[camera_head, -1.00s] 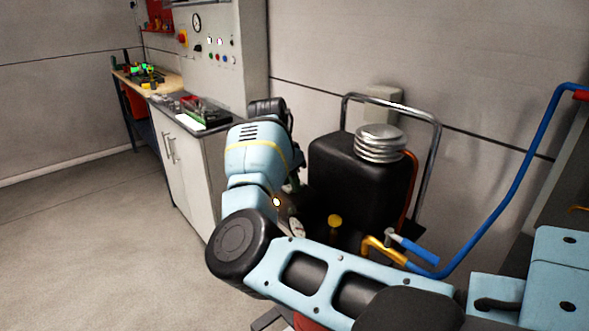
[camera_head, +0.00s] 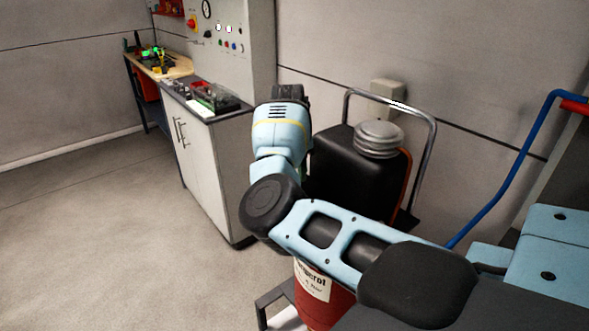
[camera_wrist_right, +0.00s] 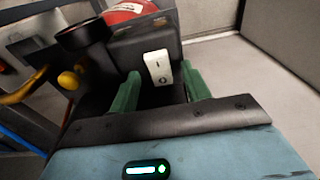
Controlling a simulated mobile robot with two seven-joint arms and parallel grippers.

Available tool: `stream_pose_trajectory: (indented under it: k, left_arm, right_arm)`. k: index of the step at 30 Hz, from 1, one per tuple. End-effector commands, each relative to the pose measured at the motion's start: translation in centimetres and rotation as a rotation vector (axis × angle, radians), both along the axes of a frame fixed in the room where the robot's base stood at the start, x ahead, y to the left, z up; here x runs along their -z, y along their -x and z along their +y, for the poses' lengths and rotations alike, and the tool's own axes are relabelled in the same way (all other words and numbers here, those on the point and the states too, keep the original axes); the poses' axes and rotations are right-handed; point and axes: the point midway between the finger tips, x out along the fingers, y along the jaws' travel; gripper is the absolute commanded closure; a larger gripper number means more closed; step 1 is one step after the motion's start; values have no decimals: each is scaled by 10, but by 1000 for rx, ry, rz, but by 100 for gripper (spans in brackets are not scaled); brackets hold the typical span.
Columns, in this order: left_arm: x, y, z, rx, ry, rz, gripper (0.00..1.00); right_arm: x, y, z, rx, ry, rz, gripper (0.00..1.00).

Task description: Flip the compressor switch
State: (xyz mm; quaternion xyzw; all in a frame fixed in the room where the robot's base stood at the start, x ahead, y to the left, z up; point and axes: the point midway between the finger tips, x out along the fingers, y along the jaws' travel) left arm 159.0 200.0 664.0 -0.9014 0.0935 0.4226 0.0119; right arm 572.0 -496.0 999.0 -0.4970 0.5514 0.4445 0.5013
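The compressor's white rocker switch (camera_wrist_right: 159,67) sits on a dark box (camera_wrist_right: 140,45) in the right wrist view. My right gripper (camera_wrist_right: 162,84) is open, with one green finger to each side of the switch and the switch between or just beyond them. I cannot tell whether a finger touches it. In the head view the compressor shows as a black block (camera_head: 345,170) with a ribbed silver top (camera_head: 378,138) and a red tank (camera_head: 322,300). My right arm crosses in front of it and hides the switch there. My left gripper is out of view.
A yellow knob (camera_wrist_right: 70,80) and a black round part (camera_wrist_right: 83,38) lie left of the switch in the wrist view. A metal handle (camera_head: 432,150), a blue pipe (camera_head: 520,160) and a grey cabinet (camera_head: 215,170) surround the compressor. The floor at left is clear.

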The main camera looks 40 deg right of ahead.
Motion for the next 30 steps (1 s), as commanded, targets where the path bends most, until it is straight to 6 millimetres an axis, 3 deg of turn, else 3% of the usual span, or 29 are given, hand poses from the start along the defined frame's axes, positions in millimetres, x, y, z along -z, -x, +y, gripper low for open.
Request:
stream_pose_trajectory:
  k: [10,21,30]
  left_arm:
    - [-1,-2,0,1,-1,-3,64]
    - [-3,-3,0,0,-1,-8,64]
    - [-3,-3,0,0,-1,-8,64]
  right_arm:
    - [-2,0,1,-1,-3,5,53]
    - [-57,0,6,0,-1,2,53]
    - [-75,0,8,0,-1,4,53]
